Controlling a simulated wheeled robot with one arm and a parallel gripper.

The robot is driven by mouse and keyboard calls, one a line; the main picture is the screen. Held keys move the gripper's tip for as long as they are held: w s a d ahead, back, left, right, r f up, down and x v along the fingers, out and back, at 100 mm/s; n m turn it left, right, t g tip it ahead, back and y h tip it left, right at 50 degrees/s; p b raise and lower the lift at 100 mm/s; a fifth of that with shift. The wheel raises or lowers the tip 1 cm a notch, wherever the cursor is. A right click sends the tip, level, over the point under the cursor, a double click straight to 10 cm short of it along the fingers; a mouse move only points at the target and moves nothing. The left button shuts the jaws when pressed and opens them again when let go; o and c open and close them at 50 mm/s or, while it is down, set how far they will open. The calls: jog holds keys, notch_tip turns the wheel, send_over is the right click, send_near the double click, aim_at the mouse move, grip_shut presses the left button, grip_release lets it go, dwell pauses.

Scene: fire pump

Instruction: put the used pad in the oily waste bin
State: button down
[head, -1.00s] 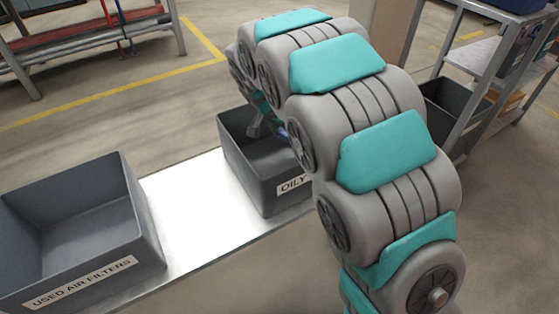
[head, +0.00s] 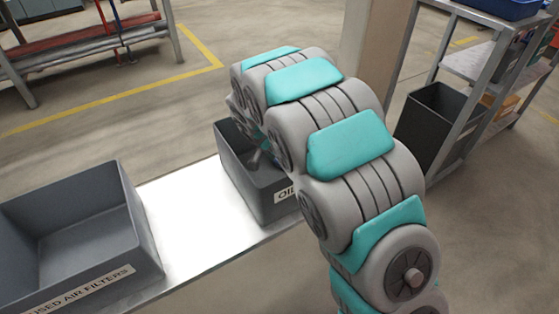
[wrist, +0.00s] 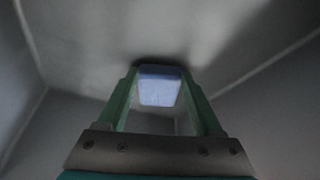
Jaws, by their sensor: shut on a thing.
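The used pad (wrist: 160,88) is a light blue block between the fingertips in the wrist view. My gripper (wrist: 160,82) is shut on it, with a green finger on each side. Grey bin walls and floor surround them in that view, so the gripper is inside or just over a bin. In the head view the oily waste bin (head: 237,172) is a dark grey open box whose label is partly covered by my arm. My gripper reaches down into it there. The pad is hidden in the head view. Whether the pad touches the bin floor I cannot tell.
A grey bin labelled used air filters (head: 75,235) stands on the left of the bright bench (head: 185,220). Bare bench lies between the bins. A metal shelf (head: 480,70) with a dark bin (head: 432,125) is at the right. A red rack (head: 85,45) is at the back left.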

jog(key=shift+c, duration=0.2)
grip_release()
jog(key=shift+r+p, duration=0.2)
jog(key=shift+p, duration=0.1)
jog(key=b+v, duration=0.1)
jog(key=v, duration=1)
jog(key=shift+s+r, duration=0.25)
jog(key=shift+r, duration=0.05)
jog(key=shift+a, duration=0.15)
